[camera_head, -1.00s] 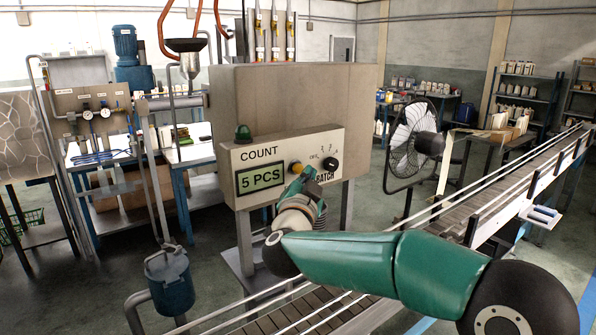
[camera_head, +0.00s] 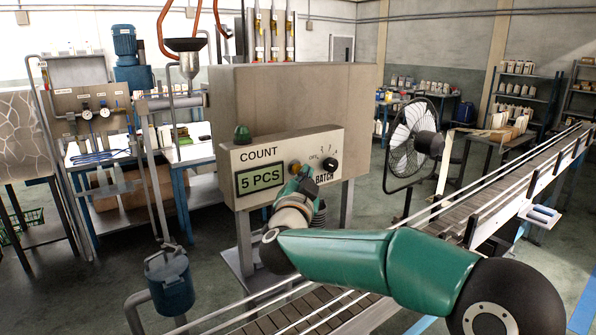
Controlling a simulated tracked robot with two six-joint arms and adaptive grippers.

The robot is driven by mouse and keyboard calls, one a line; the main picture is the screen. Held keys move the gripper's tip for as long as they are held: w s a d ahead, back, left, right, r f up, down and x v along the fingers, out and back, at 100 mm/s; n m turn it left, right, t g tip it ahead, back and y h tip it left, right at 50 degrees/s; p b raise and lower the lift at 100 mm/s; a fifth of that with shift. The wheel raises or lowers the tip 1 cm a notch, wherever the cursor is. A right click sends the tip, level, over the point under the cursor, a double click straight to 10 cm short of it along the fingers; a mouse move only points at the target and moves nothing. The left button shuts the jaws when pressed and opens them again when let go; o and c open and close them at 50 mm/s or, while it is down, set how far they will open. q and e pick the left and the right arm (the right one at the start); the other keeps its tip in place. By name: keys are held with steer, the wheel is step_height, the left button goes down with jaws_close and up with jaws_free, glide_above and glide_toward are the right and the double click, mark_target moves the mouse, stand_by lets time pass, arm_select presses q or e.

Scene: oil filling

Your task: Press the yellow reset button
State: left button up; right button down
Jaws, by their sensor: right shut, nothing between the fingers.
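The control panel (camera_head: 250,158) on the big grey-beige box carries a display reading "5 PCS" (camera_head: 261,180), a black rotary knob (camera_head: 330,164) and a green dome (camera_head: 243,133) on top. A small yellow-orange button (camera_head: 295,168) shows on the panel between the display and the knob, partly covered. My right gripper (camera_head: 303,173) is shut and empty, with its tip at the panel right by this button. I cannot tell whether the tip touches it. My own wrist hides the panel's lower middle. My left gripper is out of view.
A slatted conveyor (camera_head: 470,205) runs below my right arm to the back right. A standing fan (camera_head: 412,145) is right of the box. A blue-grey canister (camera_head: 170,280) on pipes stands front left. Shelves (camera_head: 515,95) stand at the back.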

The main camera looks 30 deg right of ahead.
steer(key=shift+w, duration=0.45)
stand_by(0.6)
steer(key=shift+s, duration=0.1)
stand_by(0.3)
steer(key=shift+s+b, duration=0.4)
steer(key=shift+s, duration=0.4)
steer(key=shift+s+d+b, duration=0.15)
steer(key=shift+s+b, duration=0.4)
steer(key=shift+s, duration=0.7)
steer(key=shift+s+d+b, duration=0.1)
steer(key=shift+s+b, duration=0.45)
steer(key=shift+s, duration=0.7)
steer(key=shift+f, duration=0.1)
